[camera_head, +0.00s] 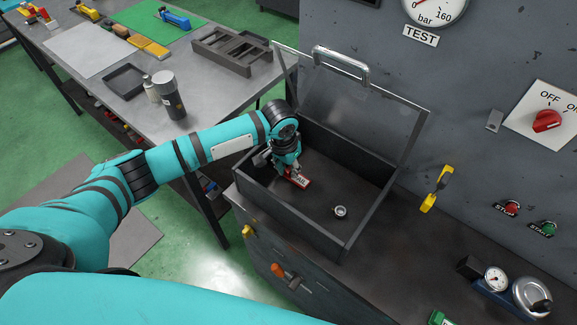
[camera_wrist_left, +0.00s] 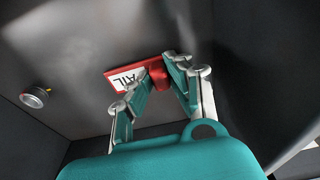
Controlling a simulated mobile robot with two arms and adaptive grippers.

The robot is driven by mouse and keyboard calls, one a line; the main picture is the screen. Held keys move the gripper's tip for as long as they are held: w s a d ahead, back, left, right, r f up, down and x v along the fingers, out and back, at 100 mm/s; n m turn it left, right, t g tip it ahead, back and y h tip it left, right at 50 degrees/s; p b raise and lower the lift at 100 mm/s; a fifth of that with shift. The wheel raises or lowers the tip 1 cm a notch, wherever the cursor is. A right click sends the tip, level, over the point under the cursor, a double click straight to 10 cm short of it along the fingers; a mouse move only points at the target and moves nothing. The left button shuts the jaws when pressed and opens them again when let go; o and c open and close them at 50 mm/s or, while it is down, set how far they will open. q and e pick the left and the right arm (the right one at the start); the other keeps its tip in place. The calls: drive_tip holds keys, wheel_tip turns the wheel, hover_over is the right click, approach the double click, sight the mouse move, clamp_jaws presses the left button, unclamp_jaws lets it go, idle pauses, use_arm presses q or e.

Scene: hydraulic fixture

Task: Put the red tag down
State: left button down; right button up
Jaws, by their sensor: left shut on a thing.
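The red tag (camera_head: 303,181) has a white label with dark letters. It is inside the dark open box, at its left part, in the head view. My left gripper (camera_head: 290,172) reaches down into the box and is shut on the tag's red end. In the left wrist view the tag (camera_wrist_left: 124,77) sits between the fingertips of the left gripper (camera_wrist_left: 162,78), with the label pointing left. I cannot tell whether the tag touches the box floor. My right gripper is not in view.
The box (camera_head: 345,245) has a raised clear lid (camera_head: 365,100) with a handle. A small metal fitting (camera_head: 341,211) lies on its floor. A yellow clip (camera_head: 435,188) is to the right. A workbench (camera_head: 205,85) with trays stands at the back left.

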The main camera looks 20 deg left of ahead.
sight(285, 177)
use_arm(q)
drive_tip(key=shift+f, duration=0.1)
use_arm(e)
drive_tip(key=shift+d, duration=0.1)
use_arm(q)
drive_tip(key=c, duration=1.7)
unclamp_jaws()
drive_tip(key=o, duration=0.5)
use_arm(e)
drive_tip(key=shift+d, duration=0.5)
use_arm(q)
drive_tip(key=shift+s+a+r+b, duration=0.1)
drive_tip(key=shift+s+r+b, duration=0.15)
drive_tip(key=shift+r, duration=1.75)
drive_tip(key=shift+s+a+r+b, duration=0.1)
drive_tip(key=shift+s+r+b, duration=0.15)
drive_tip(key=shift+r, duration=1.8)
drive_tip(key=shift+s+a+r+b, duration=0.15)
drive_tip(key=shift+s+r, duration=0.2)
drive_tip(key=shift+r, duration=1.65)
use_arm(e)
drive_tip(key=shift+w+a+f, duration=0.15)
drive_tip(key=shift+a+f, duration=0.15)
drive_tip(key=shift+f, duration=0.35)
use_arm(q)
drive_tip(key=shift+d, duration=0.1)
